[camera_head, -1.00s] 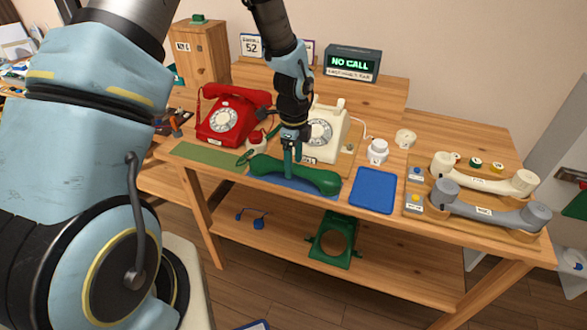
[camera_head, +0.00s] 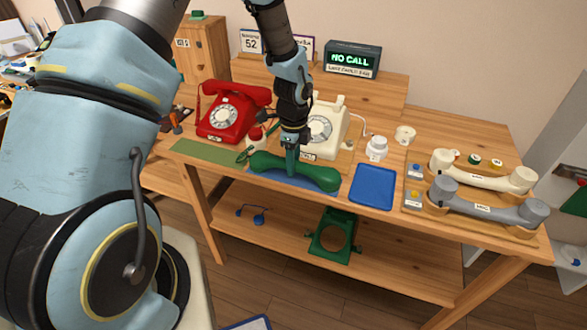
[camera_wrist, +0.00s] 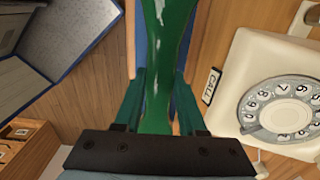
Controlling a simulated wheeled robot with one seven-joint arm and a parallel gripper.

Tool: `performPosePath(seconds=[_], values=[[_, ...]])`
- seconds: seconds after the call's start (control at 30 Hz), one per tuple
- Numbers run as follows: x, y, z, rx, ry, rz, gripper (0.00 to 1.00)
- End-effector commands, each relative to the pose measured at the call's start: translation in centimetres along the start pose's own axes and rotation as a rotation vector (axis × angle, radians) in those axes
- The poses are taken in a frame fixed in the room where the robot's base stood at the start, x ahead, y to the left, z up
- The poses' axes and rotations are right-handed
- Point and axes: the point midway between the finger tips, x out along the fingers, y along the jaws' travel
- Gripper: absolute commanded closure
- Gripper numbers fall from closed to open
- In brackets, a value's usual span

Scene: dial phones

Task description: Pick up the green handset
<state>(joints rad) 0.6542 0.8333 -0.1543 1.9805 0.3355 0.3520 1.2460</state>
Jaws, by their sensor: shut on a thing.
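The green handset (camera_head: 314,177) lies lengthwise over a blue mat (camera_head: 283,184) near the table's front edge. My gripper (camera_head: 292,168) is above its middle with the fingers pointing down and is shut on its grip. In the wrist view the handset's green grip (camera_wrist: 163,60) runs between the two fingers of my gripper (camera_wrist: 159,100). Whether the handset is clear of the mat cannot be told. The cream dial phone (camera_head: 324,126) stands just behind my gripper, partly hidden by my arm.
A red phone (camera_head: 224,113) stands to the left, with a green mat (camera_head: 207,152) in front. A sign reads "NO CALL" (camera_head: 352,60).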

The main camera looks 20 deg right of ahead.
Motion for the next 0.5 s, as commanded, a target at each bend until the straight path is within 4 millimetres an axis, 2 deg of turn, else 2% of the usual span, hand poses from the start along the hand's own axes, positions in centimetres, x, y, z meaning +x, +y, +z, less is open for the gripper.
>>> performPosePath(seconds=[0.03,0.1,0.5], values=[[-0.01,-0.01,0.0,0.0,0.0,0.0,0.93],[-0.01,-0.01,0.0,0.0,0.0,0.0,1.0],[-0.06,-0.05,0.0,0.0,0.0,-0.001,1.0]])
